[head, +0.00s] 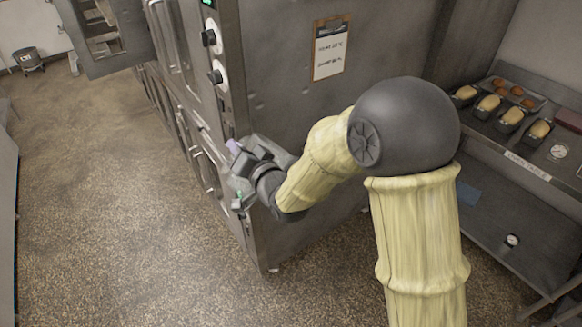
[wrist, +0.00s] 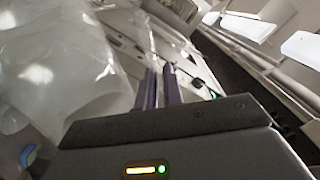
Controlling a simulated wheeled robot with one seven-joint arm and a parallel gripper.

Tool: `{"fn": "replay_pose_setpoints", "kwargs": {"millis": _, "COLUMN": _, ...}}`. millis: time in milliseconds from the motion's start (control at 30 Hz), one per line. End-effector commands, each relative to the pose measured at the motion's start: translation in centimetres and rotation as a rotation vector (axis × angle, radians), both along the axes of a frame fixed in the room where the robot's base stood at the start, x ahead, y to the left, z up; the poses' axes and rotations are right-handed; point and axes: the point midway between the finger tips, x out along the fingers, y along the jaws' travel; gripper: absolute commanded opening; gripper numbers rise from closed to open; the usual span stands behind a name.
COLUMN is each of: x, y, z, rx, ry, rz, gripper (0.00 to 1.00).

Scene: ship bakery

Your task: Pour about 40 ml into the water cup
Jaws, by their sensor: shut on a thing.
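My gripper (head: 240,168) is in front of the steel oven's door side in the head view, well above the floor. In the wrist view its two dark fingers (wrist: 160,88) are close together. A large clear, see-through vessel (wrist: 60,65), which looks like a jug, fills the left of the wrist view right beside the fingers. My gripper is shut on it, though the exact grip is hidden. Its contents and level cannot be made out. In the head view the wrist hides most of what is held. I cannot make out the water cup in either view.
The steel oven (head: 285,130) with knobs and a clipboard (head: 331,48) stands close by my arm. A bucket (head: 28,60) stands far left. The left floor is clear.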

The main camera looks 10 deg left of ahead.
Motion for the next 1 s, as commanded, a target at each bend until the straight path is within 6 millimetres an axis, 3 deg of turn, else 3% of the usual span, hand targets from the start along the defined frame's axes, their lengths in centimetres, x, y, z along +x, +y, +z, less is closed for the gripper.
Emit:
{"fn": "replay_pose_setpoints", "kwargs": {"millis": 367, "x": -1.3, "y": 1.0, "z": -1.1, "rx": -0.102, "ry": -0.138, "rz": 0.004, "gripper": 0.00}}
{"fn": "replay_pose_setpoints", "kwargs": {"millis": 1000, "x": -2.8, "y": 2.3, "z": -4.5, "rx": -0.225, "ry": -0.294, "rz": 0.002, "gripper": 0.00}}
